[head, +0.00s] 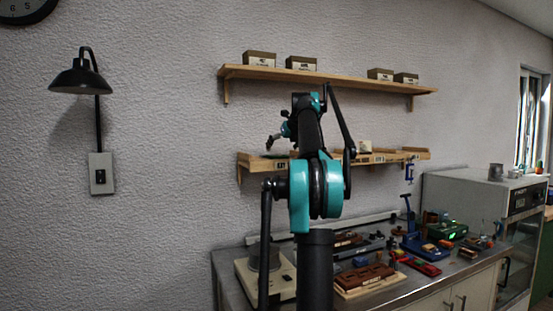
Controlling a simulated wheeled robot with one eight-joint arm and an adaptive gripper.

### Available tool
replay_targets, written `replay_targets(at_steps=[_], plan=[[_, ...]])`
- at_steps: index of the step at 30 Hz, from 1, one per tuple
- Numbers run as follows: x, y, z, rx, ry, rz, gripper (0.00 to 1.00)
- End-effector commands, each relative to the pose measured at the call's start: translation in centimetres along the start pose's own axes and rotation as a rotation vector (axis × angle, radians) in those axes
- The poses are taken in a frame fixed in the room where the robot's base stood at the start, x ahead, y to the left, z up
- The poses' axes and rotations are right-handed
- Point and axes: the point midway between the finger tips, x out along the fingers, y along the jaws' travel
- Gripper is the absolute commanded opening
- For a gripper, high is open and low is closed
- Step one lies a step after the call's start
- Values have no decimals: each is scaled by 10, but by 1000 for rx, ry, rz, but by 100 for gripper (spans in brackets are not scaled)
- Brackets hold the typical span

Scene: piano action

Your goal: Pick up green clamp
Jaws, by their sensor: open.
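I cannot make out a green clamp for certain in the head view. A green item (447,231) lies on the counter at the right, too small to identify. My gripper (271,142) is small and partly hidden beside my raised arm, in front of the lower shelf. It is open, and I see nothing held in it. My arm hides part of the lower shelf and the counter.
The metal counter (228,262) carries a pale scale-like device (284,282), a brown wooden block (362,277), a blue stand (425,245) and several small items. Two wooden shelves are on the wall; the upper one (330,77) holds several boxes. A wall lamp (80,78) is at the left.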

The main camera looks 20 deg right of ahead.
Motion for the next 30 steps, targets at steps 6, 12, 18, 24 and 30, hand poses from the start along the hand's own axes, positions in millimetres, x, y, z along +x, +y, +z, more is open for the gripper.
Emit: replay_targets(at_steps=[6,12,18,24,30], plan=[[31,-1,3,0,0,1,100],[44,-1,3,0,-1,1,100],[44,-1,3,0,0,1,93],[44,-1,3,0,0,0,68],[44,-1,3,0,0,1,48]])
